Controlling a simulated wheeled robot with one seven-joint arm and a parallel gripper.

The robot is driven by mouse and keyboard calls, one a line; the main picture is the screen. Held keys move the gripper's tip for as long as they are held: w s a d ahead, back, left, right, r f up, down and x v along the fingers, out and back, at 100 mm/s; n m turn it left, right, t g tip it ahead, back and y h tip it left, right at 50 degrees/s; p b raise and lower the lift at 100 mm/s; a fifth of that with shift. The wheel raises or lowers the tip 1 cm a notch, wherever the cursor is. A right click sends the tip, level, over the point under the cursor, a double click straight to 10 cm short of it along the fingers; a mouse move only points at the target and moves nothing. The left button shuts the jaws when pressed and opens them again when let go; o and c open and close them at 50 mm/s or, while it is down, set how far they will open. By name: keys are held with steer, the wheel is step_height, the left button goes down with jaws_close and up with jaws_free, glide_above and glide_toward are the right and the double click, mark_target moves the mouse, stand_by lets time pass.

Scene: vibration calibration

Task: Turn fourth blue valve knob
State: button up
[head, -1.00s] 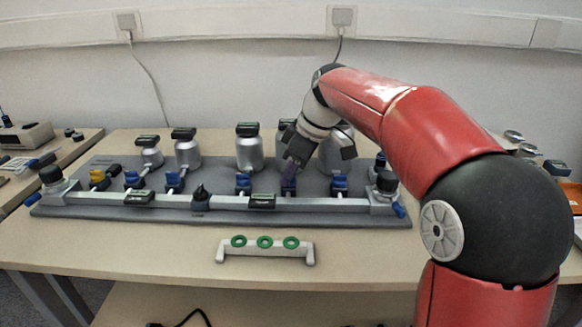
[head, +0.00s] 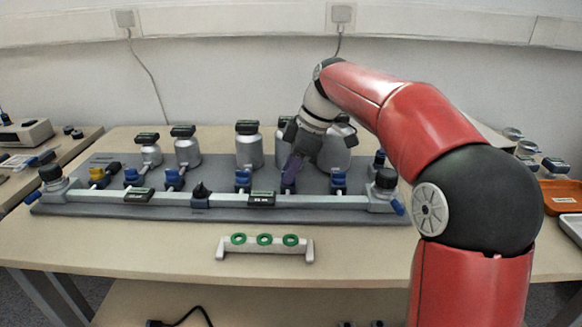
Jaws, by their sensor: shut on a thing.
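A row of valve knobs runs along the front pipe of a grey board. Several are blue, with a yellow knob (head: 97,174) at the left end. The fourth blue valve knob (head: 288,188) is right of centre, largely hidden by my gripper (head: 290,180). My gripper points down from behind, and its purple fingers are shut on this knob. The third blue knob (head: 242,181) is just to the left and the fifth blue knob (head: 338,182) just to the right. Both stand apart from my fingers.
Several silver canisters with black caps, such as one silver canister (head: 249,147), stand behind the knobs. A white rack with green rings (head: 264,245) stands in front of the board (head: 75,200). Black gauges (head: 262,198) sit on the front pipe.

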steer(key=o, duration=1)
steer(key=shift+c, duration=0.2)
steer(key=v, duration=0.7)
steer(key=shift+r, duration=0.35)
steer(key=shift+d, duration=0.15)
